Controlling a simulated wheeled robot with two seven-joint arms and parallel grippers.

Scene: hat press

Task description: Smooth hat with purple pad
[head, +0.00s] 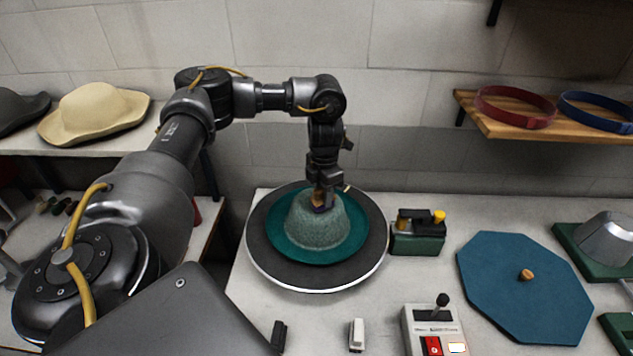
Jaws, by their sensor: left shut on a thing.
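A teal felt hat (300,223) with a rounded crown and a flat round brim sits upright on a dark round plate with a pale rim (266,262). My left gripper (322,198) points down over the top of the crown. It is shut on the small purple pad (320,209), which has an orange-brown part above it. The pad is mostly hidden by the fingers and appears at the crown's top; I cannot tell whether it touches the felt. My right gripper is not in view.
Right of the plate stands a green-and-black block with a yellow knob (417,232). A control box with a lever and red switch (433,330) is in front. A blue octagonal board (523,295) lies at right. A shelf (543,124) holds red and blue bands.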

